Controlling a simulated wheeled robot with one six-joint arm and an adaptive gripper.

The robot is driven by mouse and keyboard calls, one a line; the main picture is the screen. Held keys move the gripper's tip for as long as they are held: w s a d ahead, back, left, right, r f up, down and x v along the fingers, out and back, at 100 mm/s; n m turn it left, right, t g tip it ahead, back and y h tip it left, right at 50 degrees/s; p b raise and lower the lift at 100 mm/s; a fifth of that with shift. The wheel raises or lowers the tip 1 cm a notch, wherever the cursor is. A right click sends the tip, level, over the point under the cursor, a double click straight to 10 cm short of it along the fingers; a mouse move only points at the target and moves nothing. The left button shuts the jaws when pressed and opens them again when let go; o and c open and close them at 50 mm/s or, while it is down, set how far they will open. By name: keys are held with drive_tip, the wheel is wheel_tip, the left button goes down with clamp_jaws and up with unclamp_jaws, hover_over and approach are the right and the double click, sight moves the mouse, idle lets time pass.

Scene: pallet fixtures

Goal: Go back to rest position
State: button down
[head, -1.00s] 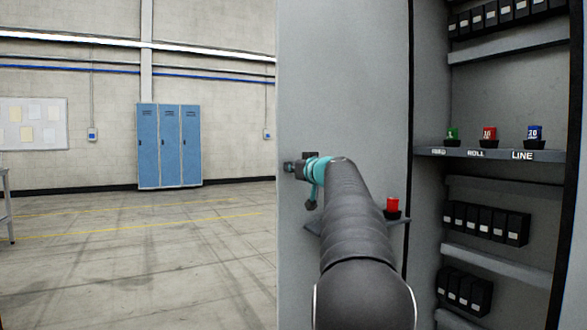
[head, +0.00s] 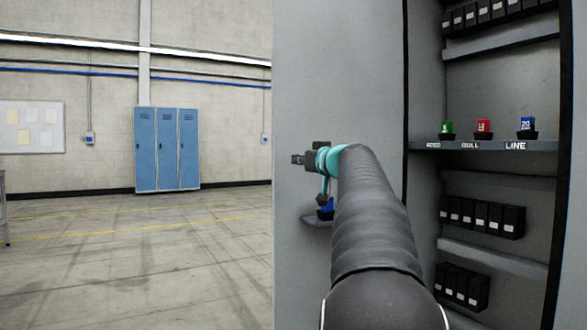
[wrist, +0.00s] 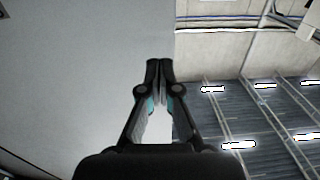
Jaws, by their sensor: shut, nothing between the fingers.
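My arm reaches forward in the head view, with its teal wrist in front of a grey cabinet side panel (head: 305,80). My gripper (head: 298,159) points left there, small and partly hidden by the wrist. In the wrist view my gripper (wrist: 158,64) has its fingertips together with nothing between them, against the grey panel and the ceiling. It touches nothing that I can see.
A small panel shelf (head: 314,221) holds a blue item (head: 326,208), partly behind my arm. Right, a cabinet shelf (head: 490,146) carries green (head: 447,128), red (head: 484,126) and blue (head: 527,124) blocks in dark holders. Blue lockers (head: 167,149) stand far left; the floor before them is clear.

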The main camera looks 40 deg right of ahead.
drive_tip(key=s+a+b, duration=0.1)
drive_tip(key=s+a, duration=0.1)
drive_tip(key=s, duration=0.4)
